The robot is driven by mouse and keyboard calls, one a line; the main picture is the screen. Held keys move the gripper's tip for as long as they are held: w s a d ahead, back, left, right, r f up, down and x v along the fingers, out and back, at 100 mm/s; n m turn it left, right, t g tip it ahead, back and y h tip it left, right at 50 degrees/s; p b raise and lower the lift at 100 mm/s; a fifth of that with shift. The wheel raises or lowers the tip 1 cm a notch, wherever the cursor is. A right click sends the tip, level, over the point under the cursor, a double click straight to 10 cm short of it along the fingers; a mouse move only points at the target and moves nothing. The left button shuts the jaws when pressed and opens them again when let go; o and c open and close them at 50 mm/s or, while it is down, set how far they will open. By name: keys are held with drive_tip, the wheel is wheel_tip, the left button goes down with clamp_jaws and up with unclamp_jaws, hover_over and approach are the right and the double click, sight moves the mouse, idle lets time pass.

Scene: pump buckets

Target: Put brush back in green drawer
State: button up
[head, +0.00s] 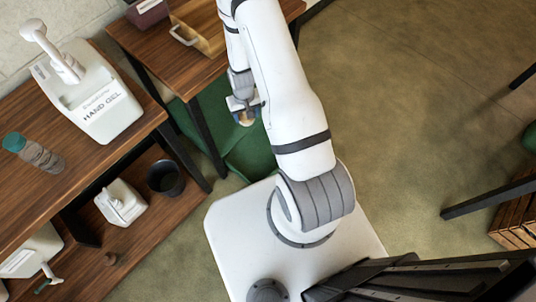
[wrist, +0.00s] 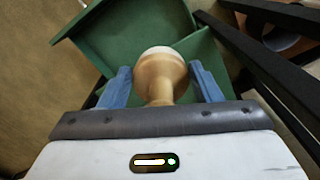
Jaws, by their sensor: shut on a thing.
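My gripper (head: 243,106) is shut on the brush (wrist: 160,74), which has a pale wooden, rounded body and a whitish end pointing away from the wrist. The blue fingers stand on either side of it in the wrist view. A small part of the brush (head: 246,118) shows below the gripper in the head view. The green drawer (wrist: 112,38) lies beyond the brush in the wrist view, with a raised rim. Green surfaces (head: 250,155) also show under and beside my gripper in the head view. I cannot tell the height between brush and drawer.
A wooden table (head: 135,42) with dark legs stands beside the green unit and carries a wooden box with a metal handle (head: 183,36). Floor right is mostly open.

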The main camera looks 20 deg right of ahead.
drive_tip(key=s+d+f+m+b, duration=0.1)
drive_tip(key=d+f+m+b, duration=0.25)
drive_tip(key=f+b, duration=1.15)
drive_tip(key=s+d+f+m+b, duration=0.1)
drive_tip(key=d+f+m+b, duration=0.25)
drive_tip(key=f+b, duration=1.2)
hover_over(266, 163)
wheel_tip(266, 163, down, 14)
drive_tip(key=shift+s+r, duration=0.1)
drive_tip(key=shift+s, duration=0.05)
drive_tip(key=shift+f+b, duration=0.25)
drive_tip(key=shift+b, duration=0.05)
drive_tip(key=o, duration=1.4)
drive_tip(key=shift+c, duration=0.2)
drive_tip(key=shift+r, duration=0.1)
